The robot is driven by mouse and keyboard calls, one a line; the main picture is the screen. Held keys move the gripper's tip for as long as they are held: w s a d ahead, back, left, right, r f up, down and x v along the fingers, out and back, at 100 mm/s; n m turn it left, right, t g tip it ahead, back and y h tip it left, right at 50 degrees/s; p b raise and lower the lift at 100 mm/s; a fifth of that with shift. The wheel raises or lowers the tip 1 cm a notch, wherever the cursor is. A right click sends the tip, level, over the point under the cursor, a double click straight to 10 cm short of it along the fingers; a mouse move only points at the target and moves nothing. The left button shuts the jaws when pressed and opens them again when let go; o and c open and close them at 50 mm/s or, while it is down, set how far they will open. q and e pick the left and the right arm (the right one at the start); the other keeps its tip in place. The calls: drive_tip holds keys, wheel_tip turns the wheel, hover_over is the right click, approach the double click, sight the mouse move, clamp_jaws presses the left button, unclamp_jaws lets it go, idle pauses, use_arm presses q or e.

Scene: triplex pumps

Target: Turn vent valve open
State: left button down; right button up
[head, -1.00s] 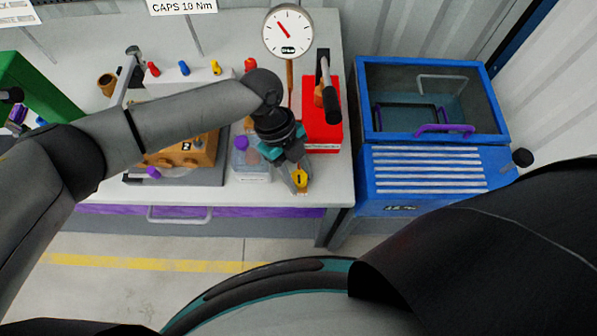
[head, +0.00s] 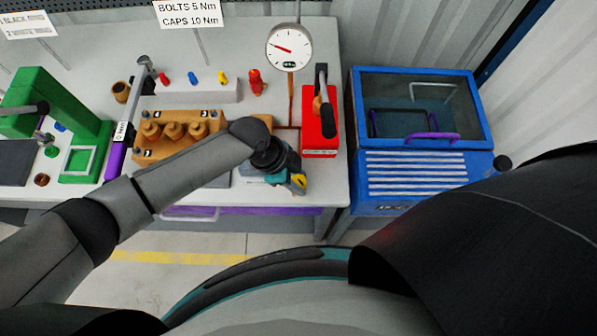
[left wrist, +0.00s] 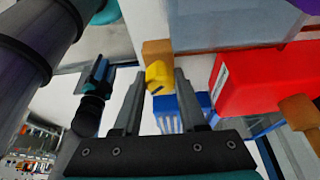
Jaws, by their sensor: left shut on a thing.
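The vent valve's small yellow handle (head: 299,181) shows at the front edge of the bench, below the red pump unit. In the left wrist view the yellow handle (left wrist: 158,76) sits between my two finger tips, in front of a brown block (left wrist: 157,50). My left gripper (head: 295,177) is shut on this handle; the wrist and gripper hide most of the valve body in the head view. A round white pressure gauge (head: 289,47) with a red needle pointing up-left stands behind.
A red hand pump (head: 319,138) with a black lever stands right of the gripper. A blue cabinet (head: 425,178) with a window is further right. A brown manifold (head: 180,150) lies under my left forearm. A green press (head: 75,135) stands at left.

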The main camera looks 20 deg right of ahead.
use_arm(q)
drive_tip(key=n+t+p, duration=0.1)
drive_tip(key=n+p, duration=0.1)
drive_tip(key=n+t+p, duration=0.1)
drive_tip(key=n+p, duration=0.1)
drive_tip(key=n, duration=0.1)
drive_tip(key=shift+s+r+n+p, duration=0.1)
drive_tip(key=shift+r+n+p, duration=0.05)
drive_tip(key=shift+n+p, duration=0.2)
drive_tip(key=shift+n+t+p, duration=0.7)
drive_tip(key=shift+n+p, duration=0.65)
drive_tip(key=shift+n, duration=0.4)
drive_tip(key=shift+c, duration=2.3)
unclamp_jaws()
drive_tip(key=shift+v, duration=1)
drive_tip(key=v, duration=1.3)
